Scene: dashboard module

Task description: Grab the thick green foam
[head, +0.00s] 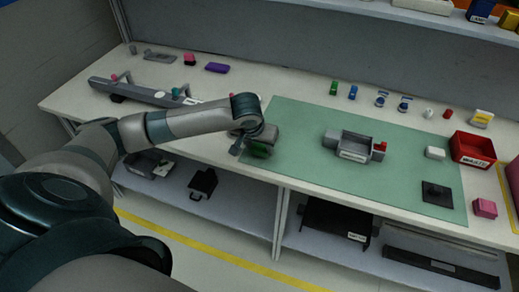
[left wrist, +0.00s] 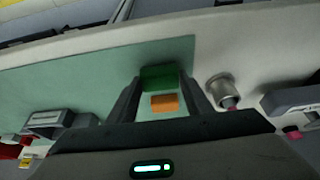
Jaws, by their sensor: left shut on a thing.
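My left gripper (head: 238,147) is at the left edge of the green mat, low over the table's front part. In the left wrist view, a dark green block (left wrist: 158,77), which looks like the thick green foam, spans the gap between the two fingertips of my left gripper (left wrist: 160,84). The gripper is shut on it. A small orange block (left wrist: 164,103) shows between the fingers, closer to the palm in the picture; I cannot tell what it rests on. My right gripper is not in view.
The green mat (head: 300,172) holds a grey fixture (head: 353,148), a white block (head: 435,153) and a black plate (head: 437,194). A red bin (head: 471,149) stands at the right. Several small parts, one a green piece (head: 334,88), line the back. A long grey bar (head: 130,92) lies left.

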